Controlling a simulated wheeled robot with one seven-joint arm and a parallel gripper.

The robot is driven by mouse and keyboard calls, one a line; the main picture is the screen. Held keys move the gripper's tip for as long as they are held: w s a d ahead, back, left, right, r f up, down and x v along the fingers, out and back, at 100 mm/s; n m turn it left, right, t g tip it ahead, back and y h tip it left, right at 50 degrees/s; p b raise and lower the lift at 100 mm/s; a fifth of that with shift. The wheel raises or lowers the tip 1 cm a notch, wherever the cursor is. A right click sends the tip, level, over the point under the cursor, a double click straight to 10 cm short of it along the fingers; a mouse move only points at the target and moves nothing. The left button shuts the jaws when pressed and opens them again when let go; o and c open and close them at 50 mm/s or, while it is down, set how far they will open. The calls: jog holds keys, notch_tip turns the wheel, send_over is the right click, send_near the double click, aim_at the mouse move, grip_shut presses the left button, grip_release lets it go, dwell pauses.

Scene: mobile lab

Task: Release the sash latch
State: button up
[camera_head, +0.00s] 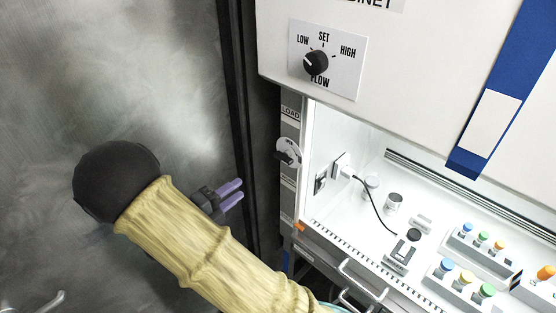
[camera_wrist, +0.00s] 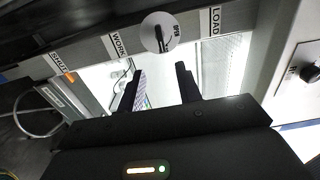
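The sash latch (camera_head: 288,152) looks to be a round white disc with a dark lever on the cabinet's left post, below the LOAD label (camera_head: 290,112). In the wrist view the latch (camera_wrist: 158,32) sits between the WORK label (camera_wrist: 119,44) and the LOAD label (camera_wrist: 215,21). My gripper (camera_head: 241,189) is left of the latch and a little lower in the head view, apart from it. In the wrist view my gripper (camera_wrist: 160,72) has its two dark fingers spread, with nothing between them, and the latch shows beyond the tips.
A flow knob (camera_head: 316,62) is on the white panel above the opening. The lit cabinet interior holds a plug with a black cable (camera_head: 375,207), jars and racks of colour-capped vials (camera_head: 466,277). A metal handle (camera_head: 362,285) sits below the front edge.

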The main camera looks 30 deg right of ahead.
aim_at(280, 160)
jog(key=p+x, duration=0.6)
jog(key=x, duration=0.9)
jog(key=shift+d+p, duration=0.25)
jog(key=shift+p, duration=0.05)
jog(key=shift+w+d, duration=0.3)
jog(key=shift+d, duration=0.25)
jog(key=shift+f, duration=0.1)
grip_shut()
